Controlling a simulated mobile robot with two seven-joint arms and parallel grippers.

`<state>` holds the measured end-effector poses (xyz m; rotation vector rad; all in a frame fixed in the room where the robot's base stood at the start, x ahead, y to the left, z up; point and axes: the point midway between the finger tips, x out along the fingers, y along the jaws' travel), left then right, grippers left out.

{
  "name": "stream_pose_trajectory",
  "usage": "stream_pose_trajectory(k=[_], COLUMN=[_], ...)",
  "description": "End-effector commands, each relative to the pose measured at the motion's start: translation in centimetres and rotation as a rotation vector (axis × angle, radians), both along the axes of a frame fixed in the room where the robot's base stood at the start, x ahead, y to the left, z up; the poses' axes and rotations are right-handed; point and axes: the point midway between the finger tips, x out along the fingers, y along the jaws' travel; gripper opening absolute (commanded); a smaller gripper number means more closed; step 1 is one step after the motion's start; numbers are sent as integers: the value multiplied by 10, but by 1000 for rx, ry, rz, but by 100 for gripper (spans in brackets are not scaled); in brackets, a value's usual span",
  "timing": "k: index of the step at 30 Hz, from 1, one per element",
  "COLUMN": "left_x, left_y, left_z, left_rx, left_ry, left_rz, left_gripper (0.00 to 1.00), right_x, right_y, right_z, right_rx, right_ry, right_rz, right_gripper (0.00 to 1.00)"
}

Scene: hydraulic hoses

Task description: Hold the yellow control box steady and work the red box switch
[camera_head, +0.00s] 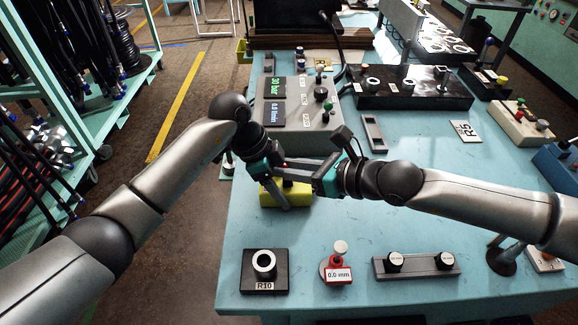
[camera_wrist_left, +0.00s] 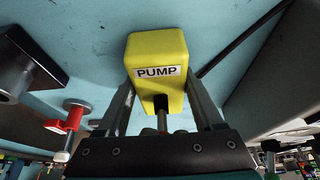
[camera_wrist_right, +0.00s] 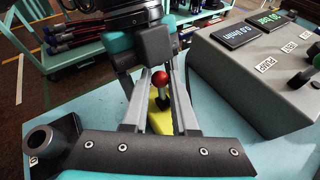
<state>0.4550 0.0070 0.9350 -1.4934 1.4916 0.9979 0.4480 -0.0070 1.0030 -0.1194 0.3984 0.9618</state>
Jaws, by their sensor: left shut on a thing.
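The yellow control box (camera_head: 298,197) stands on the turquoise table in front of the grey console. In the left wrist view the box (camera_wrist_left: 157,52) carries a PUMP label. My left gripper (camera_head: 285,203) is shut on the box, one finger on each side. The box switch, a red ball on a dark stem (camera_wrist_right: 160,78), rises from the box in the right wrist view. My right gripper (camera_wrist_right: 161,75) is above the box with its fingers apart, and the red ball shows between them. In the head view the arms mostly hide the switch.
The grey console (camera_head: 298,112) with two displays stands just behind the box. The tabletop right of the box is partly clear.

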Motion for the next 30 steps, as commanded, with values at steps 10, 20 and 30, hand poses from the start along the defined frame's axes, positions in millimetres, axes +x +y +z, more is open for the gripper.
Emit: stream_pose_trajectory(k=[10,20,30], left_x=[0,0,0], left_y=[0,0,0], left_z=[0,0,0], left_rx=[0,0,-1], left_ry=[-1,0,0], left_rz=[0,0,-1], left_gripper=[5,5,5], right_x=[0,-1,0], right_y=[0,5,10], right_z=[0,0,0], right_rx=[0,-62,-180], right_ry=[0,1,0], right_rz=[-1,1,2], right_gripper=[0,0,0])
